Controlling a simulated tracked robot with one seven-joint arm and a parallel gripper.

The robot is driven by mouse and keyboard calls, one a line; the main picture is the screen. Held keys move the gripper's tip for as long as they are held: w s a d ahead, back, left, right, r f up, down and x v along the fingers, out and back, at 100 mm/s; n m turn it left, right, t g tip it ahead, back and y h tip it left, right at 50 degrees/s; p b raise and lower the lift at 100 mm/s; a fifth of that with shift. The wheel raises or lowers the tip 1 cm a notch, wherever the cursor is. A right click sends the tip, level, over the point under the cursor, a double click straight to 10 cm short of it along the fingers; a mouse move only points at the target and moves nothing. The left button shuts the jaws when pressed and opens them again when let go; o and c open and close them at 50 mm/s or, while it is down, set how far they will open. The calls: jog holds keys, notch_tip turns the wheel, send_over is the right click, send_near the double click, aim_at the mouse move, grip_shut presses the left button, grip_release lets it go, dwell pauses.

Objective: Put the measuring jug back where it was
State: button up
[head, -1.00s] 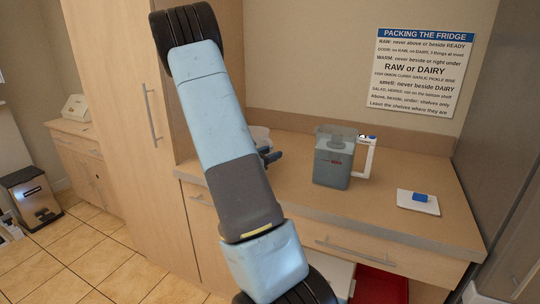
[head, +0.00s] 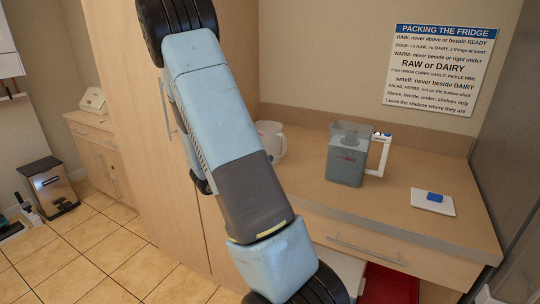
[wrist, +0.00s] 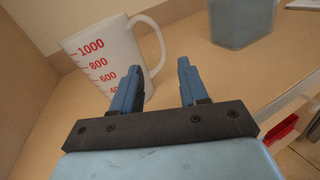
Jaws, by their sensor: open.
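The measuring jug (head: 270,141) is white with a handle and stands upright on the counter, beside the tall cupboard in the head view. My arm hides part of its left side there. In the wrist view the jug (wrist: 112,62) shows red numbers, and its handle is on its right. My gripper (wrist: 157,82) is open and empty, with its two blue fingers apart. The left finger overlaps the jug's lower right side in the picture; I cannot tell whether they touch. In the head view the gripper is mostly hidden behind my arm.
A blue-grey container (head: 347,161) with a white handle stands right of the jug. A white board (head: 445,207) with a blue block (head: 435,197) lies farther right. The counter (head: 400,180) is bare between them. A tall cupboard (head: 120,120) borders the left. A sign hangs behind.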

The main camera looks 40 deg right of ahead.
jog(key=shift+a, duration=0.55)
jog(key=s+a+r+m+g+y, duration=0.1)
jog(key=s+a+r+m+y, duration=0.35)
jog(key=s, duration=0.25)
jog(key=s+a+r+m+g+y, duration=0.1)
jog(key=s+a+r+m+y, duration=0.25)
jog(key=s+m, duration=0.25)
jog(key=s+a+r+m+t+y, duration=0.3)
jog(key=s+a+r+y, duration=0.1)
jog(key=a, duration=0.5)
jog(key=s+a+r+m+t+y, duration=0.3)
jog(key=s+a+r+t+y, duration=0.1)
jog(key=a, duration=0.5)
jog(key=shift+s+a+r+t+y, duration=0.35)
jog(key=shift+s+r+y, duration=0.15)
jog(key=shift+r+y, duration=0.4)
jog(key=shift+f, duration=0.15)
jog(key=shift+w+d, duration=0.1)
jog(key=shift+w, duration=0.05)
